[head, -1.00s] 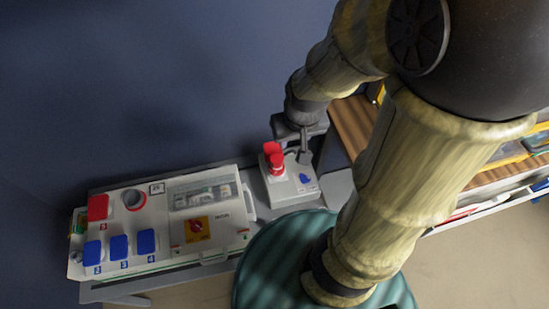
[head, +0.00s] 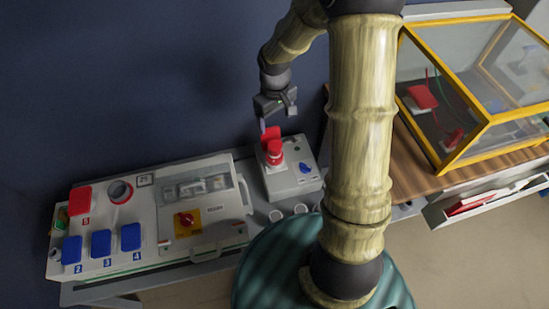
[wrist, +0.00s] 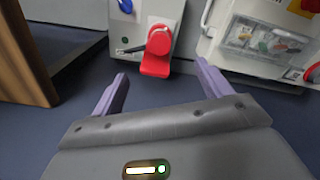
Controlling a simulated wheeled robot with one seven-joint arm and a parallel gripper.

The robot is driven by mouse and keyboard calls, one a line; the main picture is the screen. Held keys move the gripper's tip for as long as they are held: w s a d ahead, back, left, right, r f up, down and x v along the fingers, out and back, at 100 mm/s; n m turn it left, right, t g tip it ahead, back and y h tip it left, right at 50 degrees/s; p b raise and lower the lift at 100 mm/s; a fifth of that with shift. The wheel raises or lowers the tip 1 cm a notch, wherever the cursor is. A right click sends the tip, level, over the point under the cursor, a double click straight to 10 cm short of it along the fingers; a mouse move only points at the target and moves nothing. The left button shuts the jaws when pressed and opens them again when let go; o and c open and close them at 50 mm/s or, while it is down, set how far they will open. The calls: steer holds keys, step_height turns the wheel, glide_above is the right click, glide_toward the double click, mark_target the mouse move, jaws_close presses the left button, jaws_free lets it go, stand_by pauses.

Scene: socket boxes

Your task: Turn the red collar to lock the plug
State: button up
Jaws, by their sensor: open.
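The small grey socket box (head: 292,182) stands to the right of the long panel in the head view. On it sits the round red collar (head: 275,156), with an upright red flap (head: 271,134) behind it. In the wrist view the collar (wrist: 159,40) and flap (wrist: 155,69) lie ahead, between the lines of the fingers. My gripper (head: 276,113) is open and empty, behind and above the box and apart from the collar. Its two purple fingers are spread in the wrist view (wrist: 162,90). The plug inside the collar cannot be made out.
A yellow-framed clear case (head: 462,150) stands on the wooden bench (head: 408,165) at right. Floor space lies in front.

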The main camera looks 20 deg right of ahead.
steer(key=shift+w+f, duration=0.4)
steer(key=shift+f, duration=0.15)
step_height(320, 180, down, 18)
steer(key=shift+r+b, duration=0.25)
steer(key=shift+b, duration=0.7)
steer(key=c, duration=1)
